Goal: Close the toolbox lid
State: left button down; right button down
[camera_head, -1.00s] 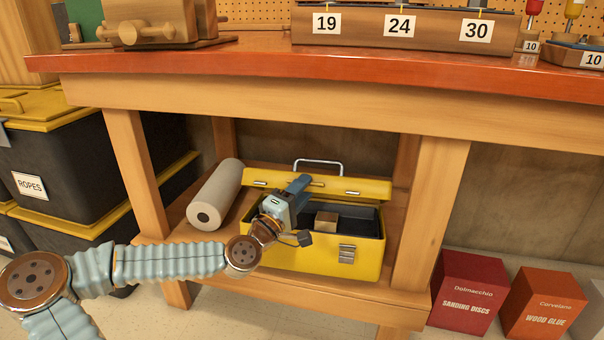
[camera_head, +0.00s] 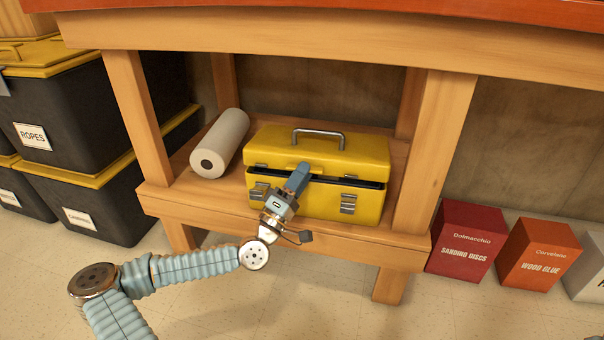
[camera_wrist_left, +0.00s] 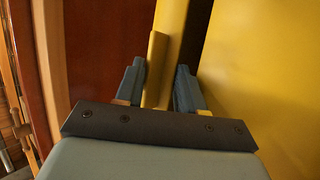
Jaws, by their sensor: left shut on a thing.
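The yellow toolbox (camera_head: 330,200) stands on the low shelf of the workbench. Its yellow lid (camera_head: 330,154), with a grey handle on top, is nearly down, and a narrow dark gap shows between lid and box at the front. My left gripper (camera_head: 302,172) is at the front edge of the lid, left of its middle. In the left wrist view the two fingers (camera_wrist_left: 158,88) are shut on a thin yellow part, the lid's front edge or tab. The lid's underside contact is hidden by the fingers.
A white paper roll (camera_head: 220,142) lies left of the toolbox. Wooden bench legs (camera_head: 436,150) stand on both sides, and the bench top (camera_head: 330,10) overhangs above. Black bins (camera_head: 60,105) stack at the left. Red (camera_head: 466,240) and orange (camera_head: 538,254) boxes stand on the floor at right.

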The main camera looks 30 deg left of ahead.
pick_arm(q)
jog(key=shift+a+r, duration=0.1)
jog(key=c, duration=0.9)
grip_release()
jog(key=shift+c, duration=0.2)
jog(key=shift+o, duration=0.2)
